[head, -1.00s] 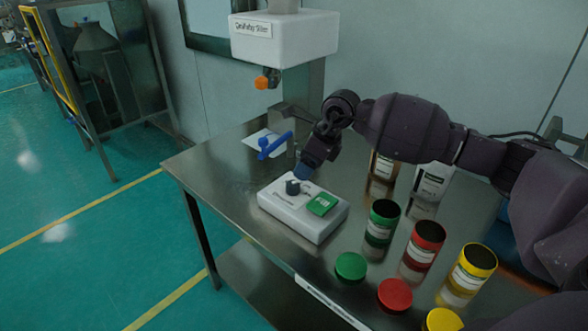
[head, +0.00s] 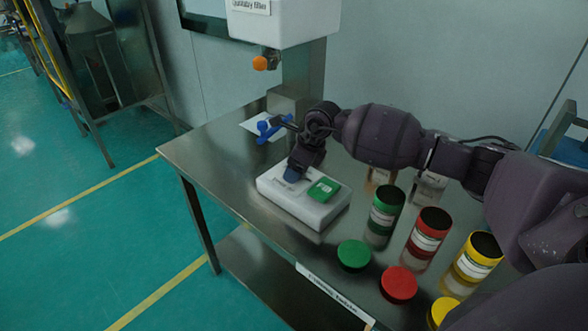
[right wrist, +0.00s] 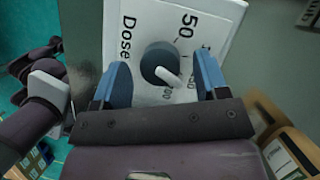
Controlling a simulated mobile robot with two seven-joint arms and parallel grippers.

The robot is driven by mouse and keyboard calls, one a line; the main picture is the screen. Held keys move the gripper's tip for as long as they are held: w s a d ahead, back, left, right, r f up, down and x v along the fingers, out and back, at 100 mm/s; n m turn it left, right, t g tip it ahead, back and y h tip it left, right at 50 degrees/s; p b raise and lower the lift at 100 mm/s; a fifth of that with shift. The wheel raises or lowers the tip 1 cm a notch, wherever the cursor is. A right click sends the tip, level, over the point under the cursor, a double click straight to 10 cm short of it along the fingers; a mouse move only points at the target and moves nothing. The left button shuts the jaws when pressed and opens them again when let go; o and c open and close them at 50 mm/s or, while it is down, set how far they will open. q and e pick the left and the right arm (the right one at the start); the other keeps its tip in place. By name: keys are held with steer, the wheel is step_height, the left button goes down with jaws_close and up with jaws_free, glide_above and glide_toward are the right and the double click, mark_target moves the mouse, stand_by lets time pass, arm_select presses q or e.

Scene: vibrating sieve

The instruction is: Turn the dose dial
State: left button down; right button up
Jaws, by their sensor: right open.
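The dose dial (right wrist: 160,66) is a dark round knob with a white pointer, on the top of a white control box (head: 318,214). In the right wrist view the box face shows the word "Dose" and numbers around the dial. The pointer is turned toward the lower right. My right gripper (right wrist: 162,82) is open, its two blue fingers on either side of the dial, with gaps between them and it. In the head view my right gripper (head: 294,174) is over the left part of the box and hides the dial.
A green button plate (head: 324,189) is on the box's right. Green (head: 385,212), red (head: 426,236) and yellow (head: 472,262) jars stand right of it, with lids in front. A blue-handled part (head: 270,127) is behind, below the white sieve housing (head: 285,20).

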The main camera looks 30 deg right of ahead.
steer(key=shift+w+a+f, duration=0.1)
steer(key=shift+a+f, duration=0.05)
steer(key=shift+f, duration=0.2)
